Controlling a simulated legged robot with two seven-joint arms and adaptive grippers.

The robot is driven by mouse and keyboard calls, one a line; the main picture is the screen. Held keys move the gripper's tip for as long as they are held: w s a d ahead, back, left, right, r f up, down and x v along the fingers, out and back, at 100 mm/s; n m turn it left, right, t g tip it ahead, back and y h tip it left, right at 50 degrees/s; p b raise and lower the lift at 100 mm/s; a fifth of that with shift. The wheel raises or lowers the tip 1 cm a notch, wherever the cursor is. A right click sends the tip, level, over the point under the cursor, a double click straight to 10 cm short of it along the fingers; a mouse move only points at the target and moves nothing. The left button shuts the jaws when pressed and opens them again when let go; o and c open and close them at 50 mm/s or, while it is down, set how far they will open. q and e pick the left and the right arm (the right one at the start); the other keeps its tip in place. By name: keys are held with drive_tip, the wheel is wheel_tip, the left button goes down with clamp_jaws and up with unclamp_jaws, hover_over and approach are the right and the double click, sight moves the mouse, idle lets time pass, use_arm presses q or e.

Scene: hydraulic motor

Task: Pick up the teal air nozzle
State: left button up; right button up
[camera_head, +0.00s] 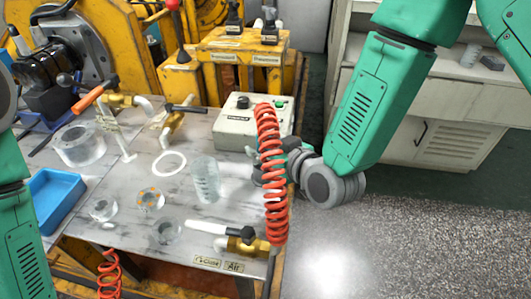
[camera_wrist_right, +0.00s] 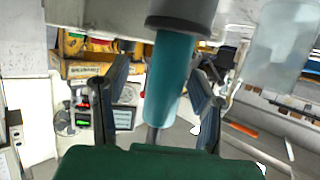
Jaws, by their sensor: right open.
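The teal air nozzle (camera_wrist_right: 168,78) hangs down as a cylinder below a dark grey collar in the right wrist view. My right gripper (camera_wrist_right: 164,60) is open, with one dark finger on each side of the nozzle and visible gaps between. In the head view my right gripper (camera_head: 264,172) is mostly hidden behind the red coiled hose (camera_head: 272,185), and I cannot make out the nozzle there. My left arm shows at the left edge, but its gripper is out of the frame.
The metal table holds a white control box (camera_head: 240,122), a blue tray (camera_head: 53,197), a white ring (camera_head: 169,163), several clear cylinders (camera_head: 205,180) and brass valves with handles (camera_head: 240,242). Yellow machinery (camera_head: 240,50) stands behind. Speckled floor (camera_head: 420,240) is clear at right.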

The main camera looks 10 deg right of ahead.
sight(263, 123)
drive_tip(key=shift+a, duration=0.35)
clamp_jaws()
use_arm(q)
drive_tip(key=shift+a+f, duration=0.1)
drive_tip(key=shift+a, duration=0.3)
use_arm(e)
drive_tip(key=shift+a, duration=0.15)
drive_tip(key=shift+d+r, duration=0.2)
drive_tip(key=shift+r, duration=0.05)
wheel_tip(263, 123, up, 10)
drive_tip(key=p, duration=0.3)
drive_tip(key=shift+f, duration=0.2)
use_arm(q)
wheel_tip(263, 123, up, 3)
drive_tip(key=shift+d+f, duration=0.1)
drive_tip(key=shift+d, duration=0.1)
